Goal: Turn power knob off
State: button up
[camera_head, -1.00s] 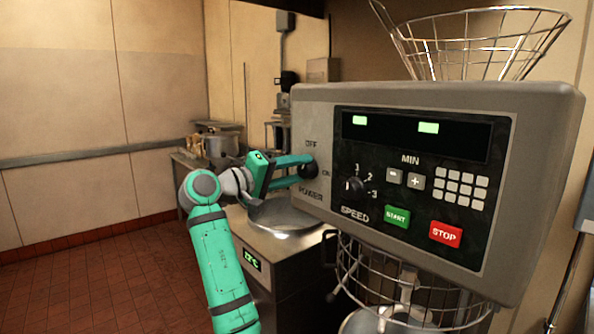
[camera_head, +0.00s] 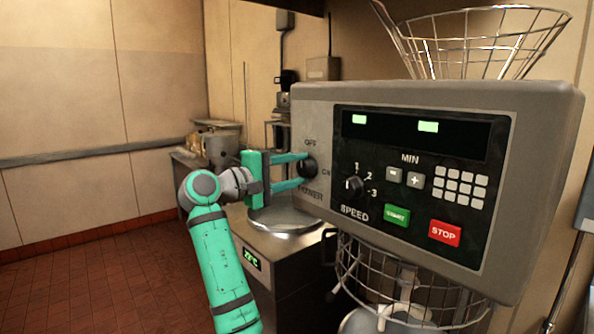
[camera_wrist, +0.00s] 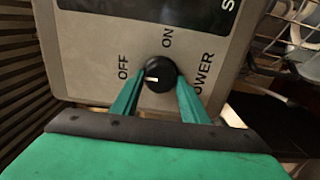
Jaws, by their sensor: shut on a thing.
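The black round power knob (camera_head: 309,168) is on the left part of the grey control panel (camera_head: 550,110), between the printed OFF, ON and POWER labels. In the wrist view the knob (camera_wrist: 163,68) has a white mark on its face, pointing left, toward the side of the OFF label (camera_wrist: 123,68). My gripper (camera_head: 303,170) is shut on the knob, with one green finger above it and one below in the head view. In the wrist view my gripper (camera_wrist: 158,82) has a fingertip at each side of the knob. The panel display (camera_head: 428,127) shows lit green blocks.
A speed knob (camera_head: 355,187), a green START button (camera_head: 397,215) and a red STOP button (camera_head: 445,233) are to the right. A wire guard (camera_head: 420,285) hangs below the panel. A metal counter unit (camera_head: 285,255) stands beneath my gripper. Open floor is at left.

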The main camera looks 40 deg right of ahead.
jog(key=o, duration=1)
jog(key=a, duration=1)
jog(key=shift+s+a, duration=0.4)
